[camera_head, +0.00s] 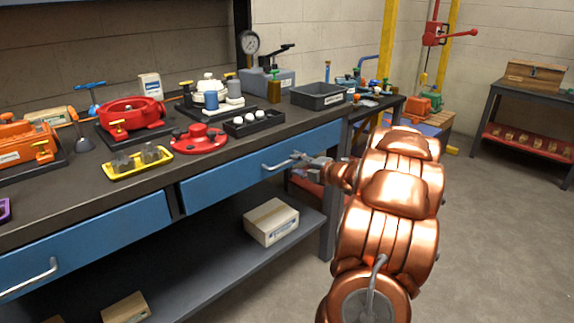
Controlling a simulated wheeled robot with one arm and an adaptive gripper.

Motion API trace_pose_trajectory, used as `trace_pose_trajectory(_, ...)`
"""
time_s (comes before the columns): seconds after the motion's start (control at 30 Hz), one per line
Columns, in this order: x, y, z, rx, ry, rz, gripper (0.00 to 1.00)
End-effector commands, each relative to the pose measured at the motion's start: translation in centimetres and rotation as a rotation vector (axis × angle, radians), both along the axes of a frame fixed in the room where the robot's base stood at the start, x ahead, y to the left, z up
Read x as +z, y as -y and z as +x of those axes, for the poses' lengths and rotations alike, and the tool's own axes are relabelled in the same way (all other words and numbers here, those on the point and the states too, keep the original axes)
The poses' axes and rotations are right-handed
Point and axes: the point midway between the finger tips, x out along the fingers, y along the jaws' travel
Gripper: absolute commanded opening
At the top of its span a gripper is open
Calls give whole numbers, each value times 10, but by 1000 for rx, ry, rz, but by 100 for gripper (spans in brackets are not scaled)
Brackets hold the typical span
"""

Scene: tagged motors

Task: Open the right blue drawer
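The right blue drawer (225,178) sits under the front edge of the dark workbench top and looks closed. Its silver bar handle (276,167) is on the right half of its front. My gripper (298,159) reaches in from the right, with its fingertips at the right part of the handle. It overlaps the handle end, and I cannot tell whether the fingers touch or grip it. The finger gap is too small to read. My copper-coloured arm hides part of the bench's right end. The left blue drawer (95,240) has a similar handle (30,280).
The bench top holds a red ring-shaped part (133,117), a yellow tray (138,162), a red flanged part (198,138) and a black bin (318,96). A cardboard box (271,222) stands on the lower shelf. Floor (490,240) is clear at right.

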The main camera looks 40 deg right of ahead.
Motion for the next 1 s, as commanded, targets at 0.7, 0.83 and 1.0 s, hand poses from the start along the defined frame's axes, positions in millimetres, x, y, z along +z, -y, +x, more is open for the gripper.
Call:
trace_pose_trajectory(0.7, -10, 1, 51, -1, 0, 1, 39)
trace_pose_trajectory(0.83, -10, 1, 51, -1, 0, 1, 35)
trace_pose_trajectory(1.0, -10, 1, 51, -1, 0, 1, 17)
